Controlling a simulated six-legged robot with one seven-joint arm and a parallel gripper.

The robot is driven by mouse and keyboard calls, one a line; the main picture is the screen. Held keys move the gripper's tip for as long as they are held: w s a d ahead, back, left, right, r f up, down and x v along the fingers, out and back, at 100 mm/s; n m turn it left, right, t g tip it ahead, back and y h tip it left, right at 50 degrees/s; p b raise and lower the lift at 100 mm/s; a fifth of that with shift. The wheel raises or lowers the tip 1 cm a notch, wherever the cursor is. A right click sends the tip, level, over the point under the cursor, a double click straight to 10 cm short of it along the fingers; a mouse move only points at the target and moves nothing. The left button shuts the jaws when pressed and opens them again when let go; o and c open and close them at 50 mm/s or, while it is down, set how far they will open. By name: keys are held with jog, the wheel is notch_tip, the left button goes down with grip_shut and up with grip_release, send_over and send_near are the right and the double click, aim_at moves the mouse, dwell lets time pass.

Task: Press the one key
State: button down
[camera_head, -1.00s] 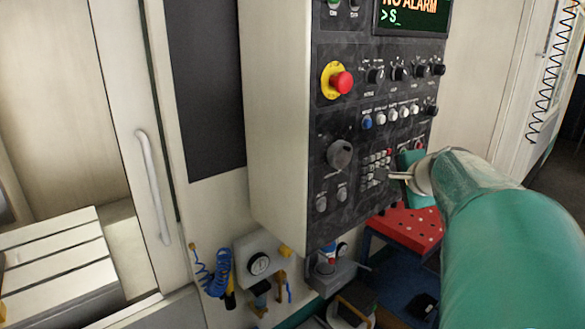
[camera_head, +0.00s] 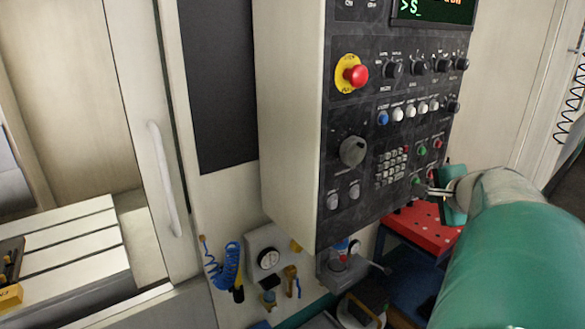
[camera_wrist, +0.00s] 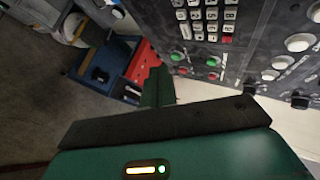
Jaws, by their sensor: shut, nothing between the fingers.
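The keypad (camera_head: 391,166) is a block of small pale keys low on the dark control panel. It also shows at the top of the wrist view (camera_wrist: 207,18), partly cut off by the frame edge. Its labels are too small and blurred for me to tell which is the one key. My gripper (camera_head: 430,190) is shut and empty, its tips just right of and slightly below the keypad in the head view. In the wrist view the green fingers (camera_wrist: 158,88) are together, below and left of the keypad. I cannot tell how far the tips are from the panel.
A red emergency button (camera_head: 356,75), a round dial (camera_head: 352,151) and green and red buttons (camera_head: 421,151) surround the keypad. The screen (camera_head: 433,8) shows ">S". A red perforated cart top (camera_head: 421,226) lies below my gripper. Coiled blue hose (camera_head: 226,262) hangs below left.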

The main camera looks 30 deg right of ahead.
jog(key=w, duration=0.8)
jog(key=shift+w+a, duration=0.4)
jog(key=shift+a, duration=0.05)
dwell(1.8)
jog(key=shift+w, duration=0.4)
jog(key=shift+w+a, duration=0.1)
jog(key=shift+w, duration=0.3)
dwell(0.6)
jog(key=shift+s, duration=0.85)
jog(key=shift+s, duration=0.1)
jog(key=shift+s+d, duration=0.2)
jog(key=shift+s, duration=1)
jog(key=shift+s+d, duration=0.15)
jog(key=shift+s, duration=1)
